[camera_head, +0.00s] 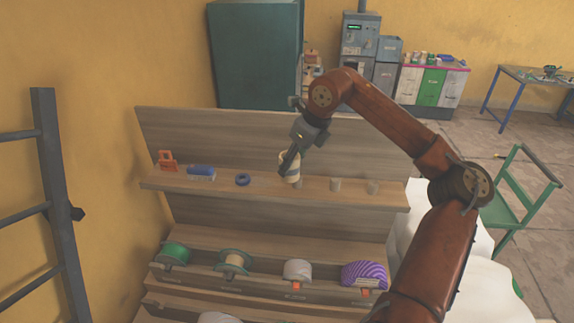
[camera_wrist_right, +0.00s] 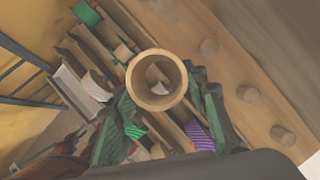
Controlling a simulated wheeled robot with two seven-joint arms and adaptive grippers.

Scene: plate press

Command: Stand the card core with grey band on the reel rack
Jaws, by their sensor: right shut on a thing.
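My right gripper (camera_head: 288,160) is shut on a pale card core (camera_head: 290,170), held near upright by the upper shelf of the wooden reel rack (camera_head: 240,190). In the right wrist view the core (camera_wrist_right: 157,60) is an open tan ring between the gripper's dark fingers, with lower tiers showing through its bore. Its grey band is hard to make out. Short round pegs stand on the shelf: one (camera_head: 335,184) right of the core and another (camera_head: 372,187) further right. My left gripper is out of view.
An orange item (camera_head: 167,161), a blue item (camera_head: 201,172) and a dark blue ring (camera_head: 242,180) sit left on the shelf. Below are green (camera_head: 174,254), tan (camera_head: 234,261), white (camera_head: 297,270) and purple (camera_head: 364,274) reels. A dark ladder (camera_head: 58,190) stands left.

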